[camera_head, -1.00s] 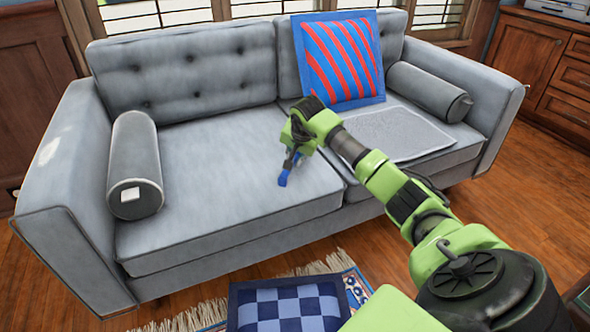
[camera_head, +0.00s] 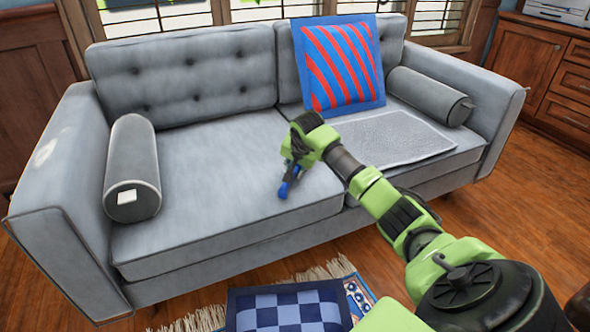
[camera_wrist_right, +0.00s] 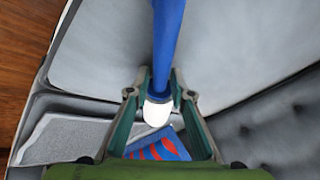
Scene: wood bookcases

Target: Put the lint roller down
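The lint roller shows as a blue handle (camera_wrist_right: 168,40) with a white end (camera_wrist_right: 157,110) in the right wrist view. My right gripper (camera_wrist_right: 160,88) has its fingers on both sides of the handle, closed on it. In the head view my right gripper (camera_head: 293,166) is over the front of the sofa seat, with the blue part of the lint roller (camera_head: 285,188) pointing down at the left seat cushion (camera_head: 215,190). Whether its tip touches the cushion I cannot tell. My left gripper is not in view.
The grey sofa has a bolster (camera_head: 133,165) at its left and another (camera_head: 430,96) at its right. A striped red and blue pillow (camera_head: 340,62) leans on the backrest above a folded grey cloth (camera_head: 395,138). A checkered blue cushion (camera_head: 288,310) lies in front.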

